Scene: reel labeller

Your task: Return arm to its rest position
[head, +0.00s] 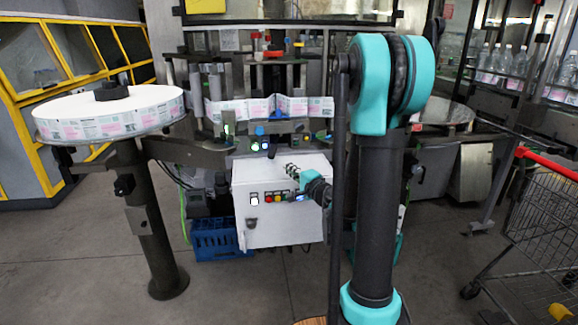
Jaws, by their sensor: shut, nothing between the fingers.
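My arm, in teal and dark grey, stands upright in the right half of the head view. Its upper link and elbow hide part of the machine behind. My gripper (290,168) is near the middle of the view and points left, in front of the upper part of the white control box (281,220). It is small here and looks shut and empty. I cannot tell its exact distance from the box. The box front carries a white switch and several coloured buttons (276,198).
A large label reel (110,118) sits on a pedestal at left. The label strip (240,110) runs into the machine. A blue crate (216,240) is on the floor beside the box. A shopping cart (545,225) stands at right. Bottles (497,62) are behind glass. Floor at front left is clear.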

